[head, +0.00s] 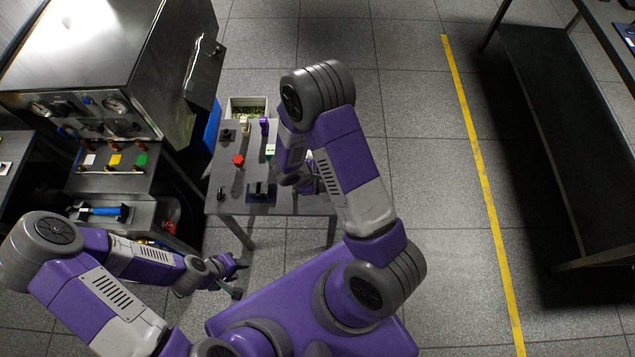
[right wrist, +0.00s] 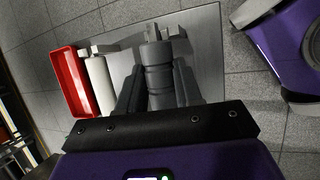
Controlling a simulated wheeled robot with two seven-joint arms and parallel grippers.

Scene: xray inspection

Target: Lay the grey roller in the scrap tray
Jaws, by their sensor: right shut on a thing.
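In the right wrist view, my right gripper (right wrist: 158,92) is shut on the grey roller (right wrist: 157,62), which stands out between its two dark fingers. A red tray (right wrist: 69,72) shows to the left of the gripper; I see nothing grey in it. A white roller (right wrist: 101,83) lies alongside the tray's right edge. In the head view my right arm hides the roller, the red tray and most of the right gripper over the small table. My left gripper (head: 239,278) is open and empty in front of the table's left side.
The small metal table (head: 215,203) carries a red knob-like piece (head: 238,160), a black stand (head: 262,191) and a purple piece (head: 264,124). A bin (head: 247,103) stands behind it. A steel cabinet (head: 110,60) is on the left.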

